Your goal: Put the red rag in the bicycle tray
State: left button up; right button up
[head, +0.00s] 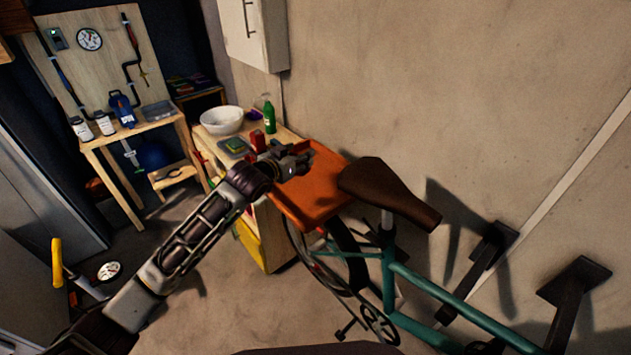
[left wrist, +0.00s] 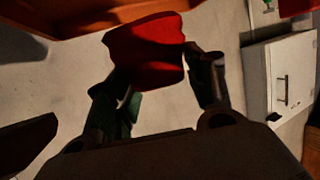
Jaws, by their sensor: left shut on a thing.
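In the left wrist view the gripper's fingers (left wrist: 165,90) are shut on the red rag (left wrist: 146,48), a dark red folded cloth. In the head view I cannot make out the rag; the gripper seems to hide it. An orange edge, likely the tray (left wrist: 70,20), shows along the top left of the wrist view. I cannot tell if the rag touches the tray. My right gripper is not in view.
The saddle (head: 388,188) and teal bicycle frame (head: 450,312) stand right of the tray, near the wall. Behind is a bench with a white bowl (head: 222,120), a green bottle (head: 269,116) and a small red object (head: 258,140). A white cabinet (head: 253,32) hangs above.

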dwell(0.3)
pick_arm(q)
send_over(299, 194)
jog(key=shift+d+f, duration=0.1)
jog(key=shift+f, duration=3)
jog(key=shift+f+p, duration=0.4)
jog(key=shift+f, duration=1.5)
jog(key=shift+f, duration=0.1)
jog(key=o, duration=1)
jog(key=shift+c, duration=0.2)
jog(key=v, duration=1.2)
jog(key=shift+r+b, duration=0.2)
jog(key=shift+b, duration=0.2)
